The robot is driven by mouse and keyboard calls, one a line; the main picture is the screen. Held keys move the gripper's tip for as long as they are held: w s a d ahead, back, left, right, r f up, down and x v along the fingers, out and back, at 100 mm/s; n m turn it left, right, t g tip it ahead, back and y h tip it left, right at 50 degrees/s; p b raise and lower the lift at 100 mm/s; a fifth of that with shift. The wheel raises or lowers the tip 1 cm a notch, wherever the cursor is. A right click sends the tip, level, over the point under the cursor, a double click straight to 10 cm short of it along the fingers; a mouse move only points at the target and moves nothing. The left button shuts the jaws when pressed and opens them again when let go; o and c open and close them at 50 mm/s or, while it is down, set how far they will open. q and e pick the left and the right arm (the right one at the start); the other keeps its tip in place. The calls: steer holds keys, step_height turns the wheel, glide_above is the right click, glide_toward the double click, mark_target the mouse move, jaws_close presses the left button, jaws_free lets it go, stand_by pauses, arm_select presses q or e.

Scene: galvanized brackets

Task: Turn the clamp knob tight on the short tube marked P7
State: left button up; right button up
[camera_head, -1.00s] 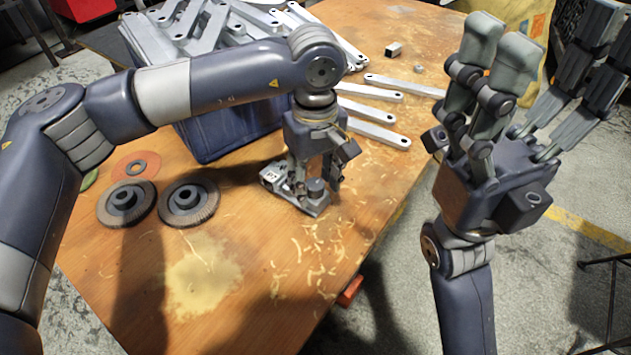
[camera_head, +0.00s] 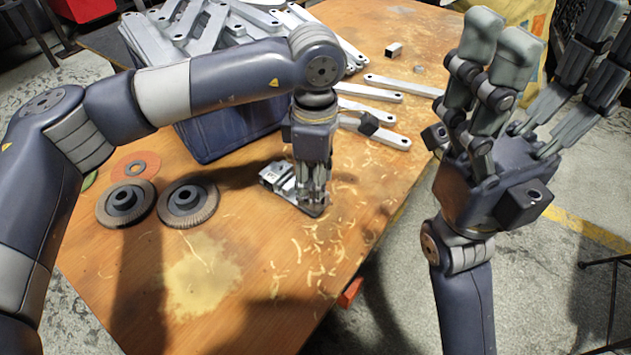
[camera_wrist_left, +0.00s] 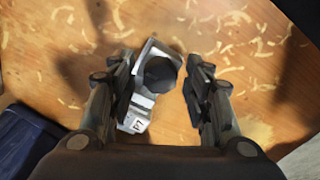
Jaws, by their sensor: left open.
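A small metal clamp bracket (camera_head: 275,177) sits on the wooden table in the head view, under my left gripper (camera_head: 312,203). In the left wrist view, the bracket's short tube (camera_wrist_left: 133,121) carries a label reading P7. The dark, faceted clamp knob (camera_wrist_left: 159,73) stands on the bracket's plate, between the two fingers of my left gripper (camera_wrist_left: 160,75). That gripper is open, with a clear gap on the knob's right side. The fingers hide the knob in the head view. My right gripper (camera_head: 550,50) is open and empty, raised at the right, away from the bracket.
A blue crate (camera_head: 225,140) full of galvanized bars stands behind the bracket. Several loose bars (camera_head: 385,85) lie at the back right. Two grinding discs (camera_head: 187,203) and a red disc (camera_head: 136,165) lie to the left. The table in front holds only shavings.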

arm_select(q)
steer(key=shift+n, duration=1)
steer(key=c, duration=1)
